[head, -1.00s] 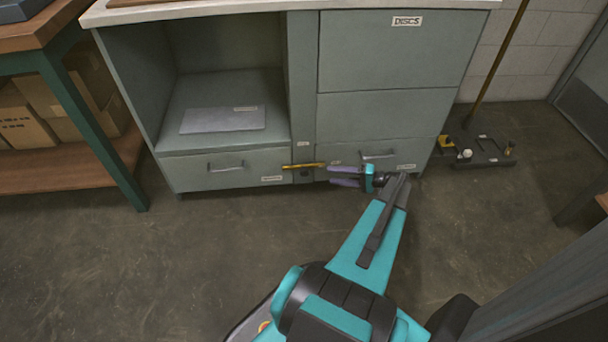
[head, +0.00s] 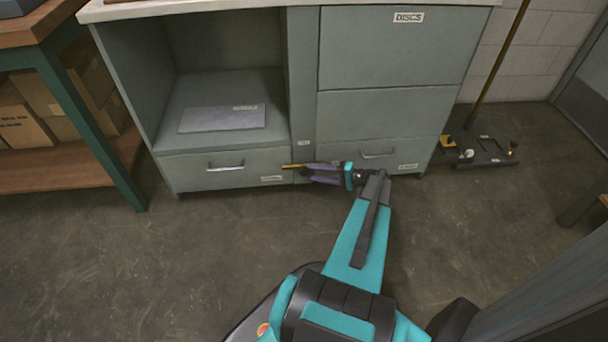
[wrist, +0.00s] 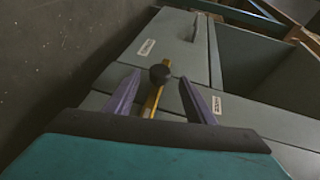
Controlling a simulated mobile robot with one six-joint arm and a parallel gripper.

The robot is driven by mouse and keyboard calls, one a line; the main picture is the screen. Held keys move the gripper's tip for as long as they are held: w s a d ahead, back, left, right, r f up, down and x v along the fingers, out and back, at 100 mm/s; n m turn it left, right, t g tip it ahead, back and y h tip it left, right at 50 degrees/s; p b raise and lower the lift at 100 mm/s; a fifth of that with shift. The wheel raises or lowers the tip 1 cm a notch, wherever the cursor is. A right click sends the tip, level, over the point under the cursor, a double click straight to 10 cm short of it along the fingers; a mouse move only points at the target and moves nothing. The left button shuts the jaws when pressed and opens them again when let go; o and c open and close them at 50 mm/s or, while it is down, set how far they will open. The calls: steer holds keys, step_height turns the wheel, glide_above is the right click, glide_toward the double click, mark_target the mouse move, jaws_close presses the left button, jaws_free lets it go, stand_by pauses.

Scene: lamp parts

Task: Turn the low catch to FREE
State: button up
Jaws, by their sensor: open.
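The low catch is a yellow bar (head: 294,166) on the narrow post between the two bottom drawers, close to the floor; it lies about level in the head view. In the wrist view, the yellow bar (wrist: 153,101) runs up to a round dark knob (wrist: 160,73). My gripper (head: 310,173) is at the post, its purple fingers pointing left and covering part of the bar. In the wrist view, my gripper (wrist: 159,77) is open, with one finger on each side of the bar and knob. Gaps show on both sides. The catch's markings are hidden or too small to read.
The grey cabinet has a left bottom drawer (head: 223,169) and a right bottom drawer (head: 370,153), both with handles. An open bay above the left one holds a flat grey plate (head: 222,118). A workbench (head: 135,190) stands left. The floor in front is clear.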

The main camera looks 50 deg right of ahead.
mark_target(305, 172)
steer(key=shift+b+x, duration=0.7)
steer(key=shift+x, duration=2.1)
jaws_close()
